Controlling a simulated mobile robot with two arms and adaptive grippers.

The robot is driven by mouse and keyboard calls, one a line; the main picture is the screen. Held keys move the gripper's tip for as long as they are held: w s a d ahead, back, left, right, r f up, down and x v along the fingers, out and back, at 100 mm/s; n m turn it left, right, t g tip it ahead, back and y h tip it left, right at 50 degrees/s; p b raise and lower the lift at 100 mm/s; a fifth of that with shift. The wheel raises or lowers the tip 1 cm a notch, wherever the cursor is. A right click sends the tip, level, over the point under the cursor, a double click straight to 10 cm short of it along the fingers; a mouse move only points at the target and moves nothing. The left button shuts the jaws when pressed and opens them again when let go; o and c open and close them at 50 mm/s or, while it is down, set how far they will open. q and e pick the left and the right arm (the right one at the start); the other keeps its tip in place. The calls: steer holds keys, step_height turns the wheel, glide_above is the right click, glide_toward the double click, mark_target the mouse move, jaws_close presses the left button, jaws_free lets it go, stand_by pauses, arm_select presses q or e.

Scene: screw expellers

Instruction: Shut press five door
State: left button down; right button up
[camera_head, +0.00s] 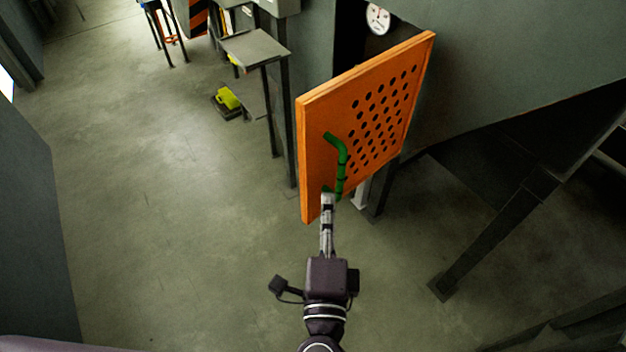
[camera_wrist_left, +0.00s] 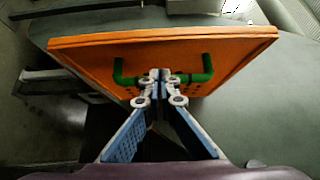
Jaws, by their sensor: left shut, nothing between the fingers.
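The orange press door (camera_head: 320,150) with rows of round holes stands swung out from the dark opening (camera_head: 352,40) of the grey press. Its green handle (camera_head: 342,165) is on the face toward me. My left gripper (camera_head: 327,198) is at the lower end of the handle, close to the door. In the left wrist view the door (camera_wrist_left: 90,58) fills the upper middle. The shut, empty fingertips (camera_wrist_left: 160,76) lie between the two ends of the green handle (camera_wrist_left: 207,70). I cannot tell whether they touch the door. My right gripper is not in view.
A round white gauge (camera_head: 378,18) shows inside the opening. A small grey table (camera_head: 254,48) stands left of the door, with a yellow-green object (camera_head: 228,97) on the floor beside it. Dark support legs (camera_head: 480,240) stand at the right. The floor at left is clear.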

mark_target(314, 173)
arm_select(q)
steer(key=w+a+p, duration=0.1)
steer(key=w+a, duration=0.1)
steer(key=w, duration=0.1)
steer(key=shift+w+r+p, duration=0.1)
steer(key=shift+w+p, duration=0.05)
steer(key=shift+p, duration=0.25)
steer(key=shift+w+a, duration=0.35)
steer(key=shift+a, duration=0.05)
